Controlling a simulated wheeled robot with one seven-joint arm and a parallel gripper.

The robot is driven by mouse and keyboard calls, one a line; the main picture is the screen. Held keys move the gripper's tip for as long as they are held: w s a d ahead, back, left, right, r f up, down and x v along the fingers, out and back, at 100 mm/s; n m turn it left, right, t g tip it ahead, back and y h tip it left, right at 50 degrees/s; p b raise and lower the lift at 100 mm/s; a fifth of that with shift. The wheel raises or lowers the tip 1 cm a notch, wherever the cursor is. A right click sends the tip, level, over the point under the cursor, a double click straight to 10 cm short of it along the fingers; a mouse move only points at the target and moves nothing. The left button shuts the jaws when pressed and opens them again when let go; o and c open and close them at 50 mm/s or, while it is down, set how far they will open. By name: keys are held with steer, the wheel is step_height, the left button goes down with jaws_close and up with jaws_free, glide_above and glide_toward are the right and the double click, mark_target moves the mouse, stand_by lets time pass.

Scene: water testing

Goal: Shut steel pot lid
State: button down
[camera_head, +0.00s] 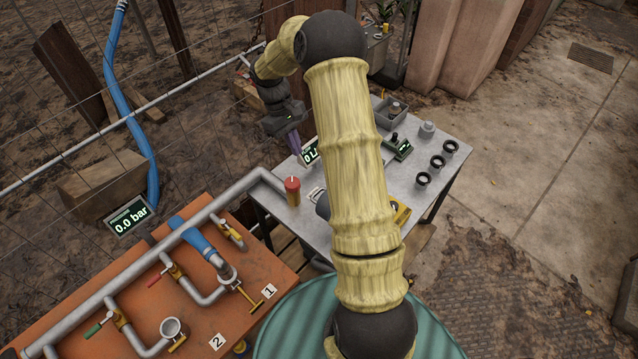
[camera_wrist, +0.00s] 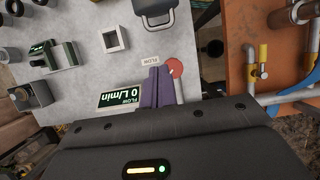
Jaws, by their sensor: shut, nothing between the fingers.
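A grey metal container with a U-shaped handle (camera_wrist: 152,8), probably the steel pot, is cut off at the top edge of the wrist view. I cannot tell how its lid stands. In the head view a grey rounded piece (camera_head: 322,206), perhaps the same pot, shows beside my arm, which hides most of it. My gripper (camera_head: 295,150) points down over the far-left part of the grey table. In the wrist view its purple fingers (camera_wrist: 155,86) are together with nothing between them, in front of a red round top and apart from the container.
An orange pipe panel (camera_head: 90,300) stands at left. A wire fence runs behind.

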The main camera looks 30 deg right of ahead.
steer(key=shift+s+d, duration=0.1)
steer(key=shift+d, duration=0.05)
steer(key=s+f+p, duration=0.1)
steer(key=s+f, duration=0.1)
steer(key=f, duration=0.1)
steer(key=s+d+f+p, duration=0.1)
steer(key=s+f, duration=0.1)
steer(key=s+d+f+p, duration=0.1)
steer(key=s+f, duration=0.2)
steer(key=shift+d+f, duration=0.25)
steer(key=shift+f, duration=0.1)
